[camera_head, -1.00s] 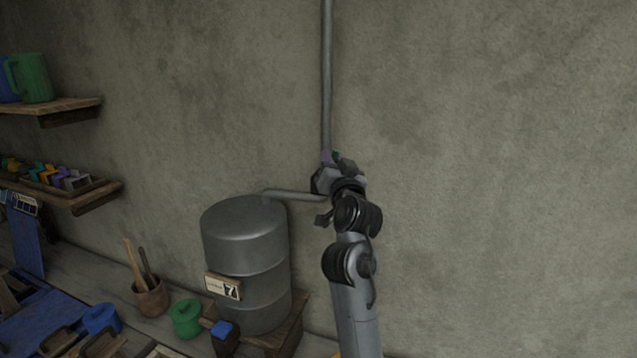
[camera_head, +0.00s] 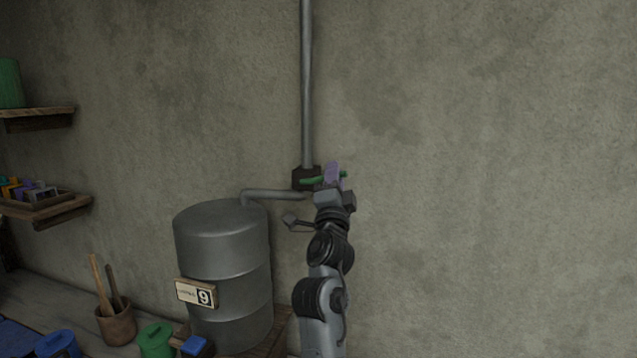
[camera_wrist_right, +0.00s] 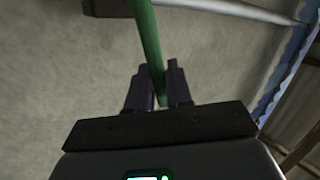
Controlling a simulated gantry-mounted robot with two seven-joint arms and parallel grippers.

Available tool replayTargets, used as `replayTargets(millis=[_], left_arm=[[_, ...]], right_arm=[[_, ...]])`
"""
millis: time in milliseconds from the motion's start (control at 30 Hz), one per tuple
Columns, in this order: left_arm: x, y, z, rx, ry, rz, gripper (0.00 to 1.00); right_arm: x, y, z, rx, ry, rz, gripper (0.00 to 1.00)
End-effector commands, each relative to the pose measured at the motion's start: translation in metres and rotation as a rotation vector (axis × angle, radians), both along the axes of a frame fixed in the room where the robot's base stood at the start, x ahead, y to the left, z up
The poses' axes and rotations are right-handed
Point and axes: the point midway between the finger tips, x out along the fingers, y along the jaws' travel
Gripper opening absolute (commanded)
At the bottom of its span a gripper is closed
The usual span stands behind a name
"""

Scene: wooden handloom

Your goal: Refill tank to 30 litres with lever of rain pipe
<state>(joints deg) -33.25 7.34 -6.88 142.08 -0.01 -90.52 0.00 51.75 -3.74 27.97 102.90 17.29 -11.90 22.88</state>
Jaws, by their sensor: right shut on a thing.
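The grey metal tank (camera_head: 222,255) stands on a wooden stand, and its small plate (camera_head: 195,293) reads 9. The rain pipe (camera_head: 307,90) runs down the wall to a dark valve block (camera_head: 305,178), and a spout (camera_head: 272,194) leads from there to the tank top. The green lever (camera_head: 313,181) points sideways to the right from the valve. My right gripper (camera_head: 334,176) is shut on the lever near its end. In the right wrist view the lever (camera_wrist_right: 149,45) runs between the fingers of this gripper (camera_wrist_right: 156,92). My left gripper is not in view.
A clay pot with wooden sticks (camera_head: 115,323), a green lidded pot (camera_head: 156,341) and a blue one (camera_head: 57,344) stand on the bench left of the tank. Shelves (camera_head: 40,116) are at the far left. The wall at right is bare.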

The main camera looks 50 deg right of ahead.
Motion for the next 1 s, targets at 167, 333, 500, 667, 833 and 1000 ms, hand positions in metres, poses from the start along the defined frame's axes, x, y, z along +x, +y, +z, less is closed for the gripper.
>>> replayTargets(millis=[167,333,500,667,833,1000], left_arm=[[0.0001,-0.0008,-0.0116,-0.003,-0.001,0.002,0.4],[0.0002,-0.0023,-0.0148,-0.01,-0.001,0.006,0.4],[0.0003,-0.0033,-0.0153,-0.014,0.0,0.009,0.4],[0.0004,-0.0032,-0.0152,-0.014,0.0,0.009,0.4],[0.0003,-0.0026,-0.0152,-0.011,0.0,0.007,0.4],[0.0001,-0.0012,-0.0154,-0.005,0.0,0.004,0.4]], right_arm=[[-0.0003,0.0006,-0.0085,0.031,-0.073,0.004,0.0],[0.0003,0.0013,-0.011,0.047,-0.109,0.004,0.0],[0.0003,0.0013,-0.0114,0.053,-0.122,0.004,0.0],[0.0002,0.001,-0.0116,0.054,-0.122,0.005,0.0],[0.0003,0.001,-0.0119,0.055,-0.122,0.004,0.22],[0.0003,0.0011,-0.0118,0.054,-0.121,0.005,0.36]])
